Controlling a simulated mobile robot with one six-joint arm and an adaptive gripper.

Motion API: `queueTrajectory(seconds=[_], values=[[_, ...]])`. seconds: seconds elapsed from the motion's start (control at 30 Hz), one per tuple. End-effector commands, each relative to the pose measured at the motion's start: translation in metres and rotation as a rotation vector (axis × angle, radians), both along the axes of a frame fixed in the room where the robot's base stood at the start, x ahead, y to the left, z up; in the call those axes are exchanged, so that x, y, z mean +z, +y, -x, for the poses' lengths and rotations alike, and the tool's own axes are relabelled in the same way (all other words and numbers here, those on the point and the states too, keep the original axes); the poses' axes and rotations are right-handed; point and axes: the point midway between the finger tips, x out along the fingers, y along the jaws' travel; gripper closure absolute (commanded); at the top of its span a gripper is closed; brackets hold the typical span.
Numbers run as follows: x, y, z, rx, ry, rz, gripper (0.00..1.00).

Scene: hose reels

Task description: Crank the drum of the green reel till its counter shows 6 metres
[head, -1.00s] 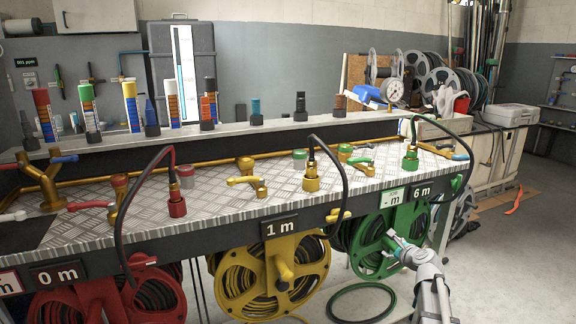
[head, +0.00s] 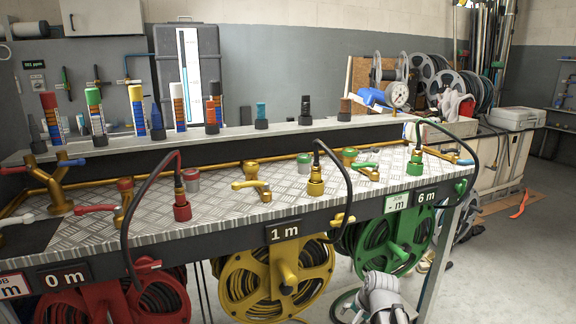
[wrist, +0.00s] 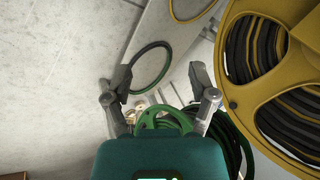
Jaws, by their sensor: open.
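The green reel (head: 405,232) hangs under the right end of the bench in the head view, its lower part hidden behind my arm. Its counter plate (head: 427,197) reads 6 m. A paler job plate beside it (head: 397,201) shows an m, its figure too small to read. In the wrist view, part of a green reel (wrist: 160,121) shows beyond my gripper (wrist: 160,78). My gripper is open, with nothing between its fingers. In the head view its fingers cannot be made out, and my arm is low, in front of the reel.
The yellow reel (head: 258,287), counter 1 m, hangs to the left and fills the right of the wrist view (wrist: 238,92). The red reel (head: 110,302), counter 0 m, is farther left. A green hose ring (wrist: 134,80) lies on the floor.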

Motion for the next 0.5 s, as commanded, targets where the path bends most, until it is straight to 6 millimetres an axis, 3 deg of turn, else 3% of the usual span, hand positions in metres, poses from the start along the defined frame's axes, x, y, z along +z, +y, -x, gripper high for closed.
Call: queueTrajectory(seconds=[0.1,0.5], values=[[-0.009,0.010,0.031,0.183,0.064,0.109,0.26],[-0.018,0.018,0.093,0.581,0.229,0.313,0.26]])
